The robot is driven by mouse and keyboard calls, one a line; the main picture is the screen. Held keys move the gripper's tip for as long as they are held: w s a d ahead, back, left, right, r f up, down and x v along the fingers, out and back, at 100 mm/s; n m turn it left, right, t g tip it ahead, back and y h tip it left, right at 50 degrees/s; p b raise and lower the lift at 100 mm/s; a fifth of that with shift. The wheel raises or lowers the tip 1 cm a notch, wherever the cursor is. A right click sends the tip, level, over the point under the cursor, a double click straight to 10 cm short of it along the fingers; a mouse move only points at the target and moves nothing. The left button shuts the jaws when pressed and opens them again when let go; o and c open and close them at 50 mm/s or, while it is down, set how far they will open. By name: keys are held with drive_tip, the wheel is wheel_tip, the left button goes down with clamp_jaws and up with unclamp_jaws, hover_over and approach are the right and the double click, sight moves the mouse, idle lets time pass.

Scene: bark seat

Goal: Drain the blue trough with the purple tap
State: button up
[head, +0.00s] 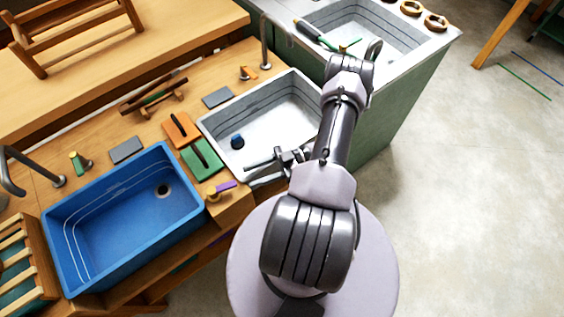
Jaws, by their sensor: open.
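The blue trough (122,222) is set in the wooden bench at the left. Pale lines run around its inner walls, and a dark round drain (162,190) shows in its floor near the right end. I cannot tell how much water it holds. The purple tap (225,187), a purple lever on a brass-coloured body, stands on the wood just right of the blue trough's right end. My gripper (275,160) is open over the near edge of the white-grey trough, right of and above the purple tap in the picture, apart from it. It holds nothing that I can see.
The white-grey trough (286,90) holds a small dark blue object (237,142). Orange (181,129) and green (202,159) blocks with dark handles lie between the troughs. A yellow-green tap (79,163) and a curved spout (14,165) stand behind the blue trough. Open floor lies right.

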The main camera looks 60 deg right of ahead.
drive_tip(key=v, duration=0.9)
drive_tip(key=shift+s+d+f, duration=0.1)
